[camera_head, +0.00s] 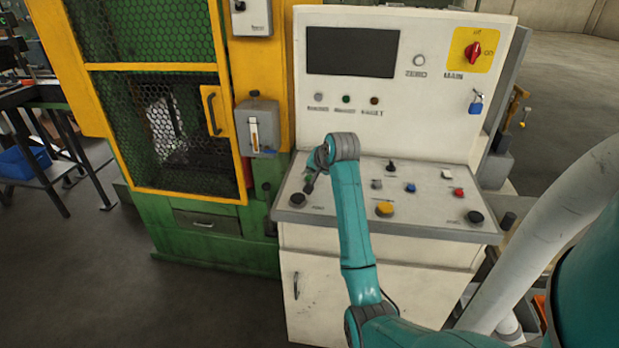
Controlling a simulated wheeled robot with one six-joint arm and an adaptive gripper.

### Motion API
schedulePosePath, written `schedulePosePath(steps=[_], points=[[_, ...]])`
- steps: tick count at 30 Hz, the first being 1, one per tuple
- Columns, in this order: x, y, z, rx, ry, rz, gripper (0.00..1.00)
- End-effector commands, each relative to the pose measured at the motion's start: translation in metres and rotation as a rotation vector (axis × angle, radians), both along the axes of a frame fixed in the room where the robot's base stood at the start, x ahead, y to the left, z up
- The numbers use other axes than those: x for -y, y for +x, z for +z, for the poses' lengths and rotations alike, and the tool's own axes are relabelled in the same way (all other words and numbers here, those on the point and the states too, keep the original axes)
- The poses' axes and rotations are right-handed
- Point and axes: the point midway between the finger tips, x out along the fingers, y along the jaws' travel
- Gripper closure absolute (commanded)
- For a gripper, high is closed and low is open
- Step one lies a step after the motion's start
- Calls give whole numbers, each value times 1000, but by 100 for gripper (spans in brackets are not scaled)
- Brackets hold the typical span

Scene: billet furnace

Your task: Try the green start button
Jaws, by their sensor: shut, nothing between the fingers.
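The control desk (432,233) has a sloped panel with several buttons and knobs. I do not clearly see a green button on this slope; my teal arm covers part of it. A small green round indicator (346,99) sits on the upright panel under the dark screen. My gripper (309,187) is shut and empty. It points down over the left end of the sloped panel, just above and right of a black round button (298,200). Whether it touches the panel I cannot tell.
A yellow button (384,209), a blue button (410,188), a red button (458,193) and another black button (474,217) lie right of my arm. A red main switch (473,53) and a blue padlock (476,107) are higher up. A yellow-framed mesh cage (150,110) stands left.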

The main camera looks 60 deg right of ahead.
Motion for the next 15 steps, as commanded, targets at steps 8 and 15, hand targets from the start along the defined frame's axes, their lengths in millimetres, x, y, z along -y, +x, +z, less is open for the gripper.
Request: schedulePosePath(steps=[8, 15], points=[[0, 0, 5, 1, -1, 0, 100], [0, 0, 8, 2, -2, -1, 100]])
